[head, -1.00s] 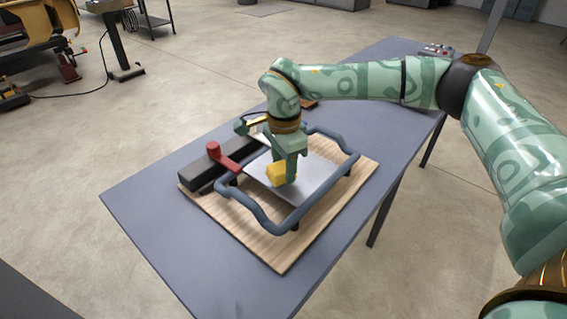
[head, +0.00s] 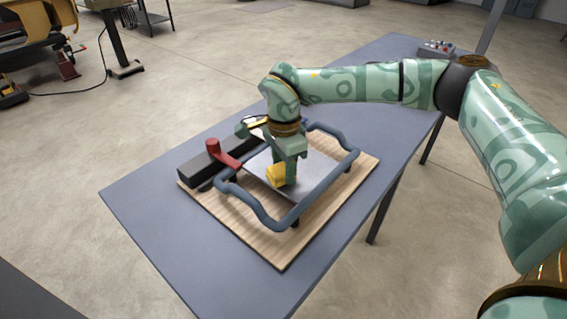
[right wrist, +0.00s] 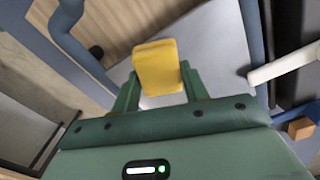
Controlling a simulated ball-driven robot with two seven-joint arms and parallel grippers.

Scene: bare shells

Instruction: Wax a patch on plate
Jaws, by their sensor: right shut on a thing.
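A grey metal plate (head: 316,178) lies inside a blue-grey tubular frame (head: 262,217) on a wooden board (head: 283,252). My right gripper (head: 282,174) points down over the plate and is shut on a yellow block (head: 275,176), likely the wax. The block also shows between the two green fingers in the right wrist view (right wrist: 157,66), over the plate (right wrist: 206,45). The block is at or just above the plate; I cannot tell whether it touches. No mark shows on the plate. My left gripper is not in view.
A small box with coloured knobs (head: 436,48) stands at the table's far end. The front of the blue table (head: 165,222) is clear.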

